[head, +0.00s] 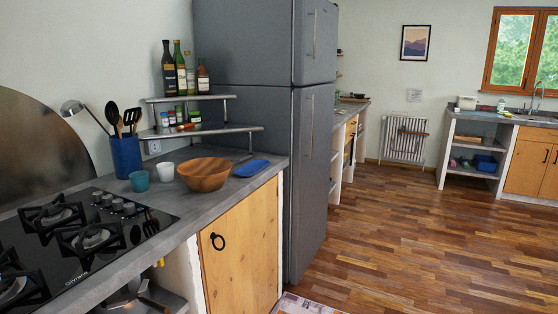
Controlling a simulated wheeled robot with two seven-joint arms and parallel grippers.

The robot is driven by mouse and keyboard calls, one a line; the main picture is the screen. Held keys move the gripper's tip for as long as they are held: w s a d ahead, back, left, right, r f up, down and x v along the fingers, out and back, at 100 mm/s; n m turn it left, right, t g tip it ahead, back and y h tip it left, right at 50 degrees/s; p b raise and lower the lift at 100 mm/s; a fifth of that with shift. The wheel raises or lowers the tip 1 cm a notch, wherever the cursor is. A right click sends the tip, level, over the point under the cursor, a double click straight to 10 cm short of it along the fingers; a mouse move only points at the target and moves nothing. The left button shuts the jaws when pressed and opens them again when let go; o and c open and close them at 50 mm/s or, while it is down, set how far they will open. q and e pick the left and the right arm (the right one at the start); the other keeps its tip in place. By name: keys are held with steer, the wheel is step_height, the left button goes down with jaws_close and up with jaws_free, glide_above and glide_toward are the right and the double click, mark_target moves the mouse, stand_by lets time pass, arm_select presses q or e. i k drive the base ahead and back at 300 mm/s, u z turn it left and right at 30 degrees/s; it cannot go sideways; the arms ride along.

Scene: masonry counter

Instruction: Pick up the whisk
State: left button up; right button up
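I cannot make out a whisk for certain. A dark blue utensil holder (126,157) stands on the counter behind the stove, with a ladle (73,108) and several dark spoons or spatulas (113,115) upright in it; their lower parts are hidden. A thin greyish thing (243,158) lies on the counter behind the wooden bowl, close to the fridge, too small to identify. Neither of my grippers is in view.
The grey counter (222,200) holds a gas stove (75,240), teal cup (139,181), white cup (166,171), wooden bowl (205,174) and blue oval dish (251,168). Bottles and jars stand on a corner shelf (205,130). A tall fridge (255,60) blocks the right. The wooden floor (400,240) is open.

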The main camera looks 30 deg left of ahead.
mark_target(246, 158)
steer(key=i, duration=3.4)
steer(key=u, duration=2.85)
